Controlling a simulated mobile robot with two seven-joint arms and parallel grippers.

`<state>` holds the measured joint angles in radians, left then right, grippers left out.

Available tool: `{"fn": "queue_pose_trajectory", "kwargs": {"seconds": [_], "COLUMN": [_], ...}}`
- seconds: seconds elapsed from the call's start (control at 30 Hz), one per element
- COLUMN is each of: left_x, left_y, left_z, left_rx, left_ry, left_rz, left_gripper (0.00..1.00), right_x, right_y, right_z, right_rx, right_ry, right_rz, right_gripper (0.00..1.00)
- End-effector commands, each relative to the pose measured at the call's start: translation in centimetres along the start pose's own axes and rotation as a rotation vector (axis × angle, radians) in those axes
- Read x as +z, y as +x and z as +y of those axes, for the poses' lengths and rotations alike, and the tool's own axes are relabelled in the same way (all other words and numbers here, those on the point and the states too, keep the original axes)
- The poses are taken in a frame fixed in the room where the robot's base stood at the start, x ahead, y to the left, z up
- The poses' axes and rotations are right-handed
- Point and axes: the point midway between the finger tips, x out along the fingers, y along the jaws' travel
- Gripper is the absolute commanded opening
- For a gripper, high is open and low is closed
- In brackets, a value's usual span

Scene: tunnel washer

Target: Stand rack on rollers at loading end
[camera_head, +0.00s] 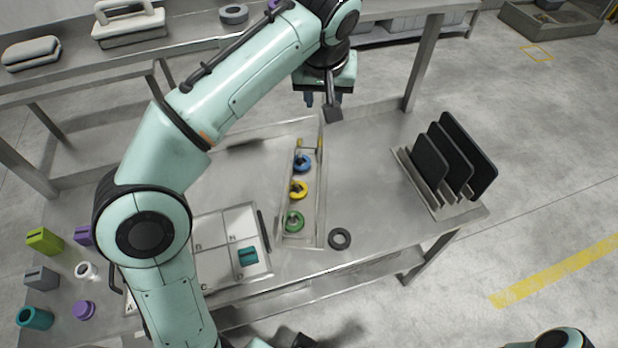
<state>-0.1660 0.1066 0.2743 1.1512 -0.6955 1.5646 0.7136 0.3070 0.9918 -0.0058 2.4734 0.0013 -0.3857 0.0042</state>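A metal rack (437,208) holding several upright black panels (468,150) stands at the right end of the steel table. I cannot tell for sure that this is the task's rack. A long narrow metal tray (318,215) with blue, yellow and green ring-shaped pieces lies mid-table; its round pieces may be rollers, but I cannot tell. My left gripper (321,103) hangs above the table beyond the tray's far end, pointing down. Its fingers look apart, with nothing seen between them. It is well left of the rack and touches neither. My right gripper is not seen.
A dark ring (340,239) lies beside the tray's near end. A lettered board (218,282) carries a teal block. Several coloured blocks and rings lie at the left. A rear bench (185,42) holds handled items. The table between tray and rack is clear.

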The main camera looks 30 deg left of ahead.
Motion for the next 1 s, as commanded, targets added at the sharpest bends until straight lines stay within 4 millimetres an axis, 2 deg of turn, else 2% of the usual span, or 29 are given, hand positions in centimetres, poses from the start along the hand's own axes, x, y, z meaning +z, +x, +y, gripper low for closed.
{"fn": "queue_pose_trajectory", "kwargs": {"seconds": [0.1, 0.3, 0.57, 0.8, 1.0], "left_x": [0.2, 0.2, 0.1, 0.2, 0.1], "left_y": [2.6, 6.2, 8.1, 11.8, 12.7], "left_z": [-0.2, -0.1, -0.2, -0.4, -0.3], "left_rx": [-0.006, -0.005, -0.003, -0.004, -0.002], "left_ry": [-0.001, 0.0, 0.0, 0.001, 0.001], "left_rz": [-0.006, -0.006, -0.005, -0.007, -0.003], "left_gripper": [0.39, 0.39, 0.39, 0.39, 0.39], "right_x": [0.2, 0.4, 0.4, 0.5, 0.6], "right_y": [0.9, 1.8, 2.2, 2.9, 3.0], "right_z": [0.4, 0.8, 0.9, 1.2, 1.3], "right_rx": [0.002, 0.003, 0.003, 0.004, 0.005], "right_ry": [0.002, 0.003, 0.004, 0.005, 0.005], "right_rz": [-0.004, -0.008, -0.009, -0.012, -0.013], "right_gripper": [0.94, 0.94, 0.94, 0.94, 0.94]}}
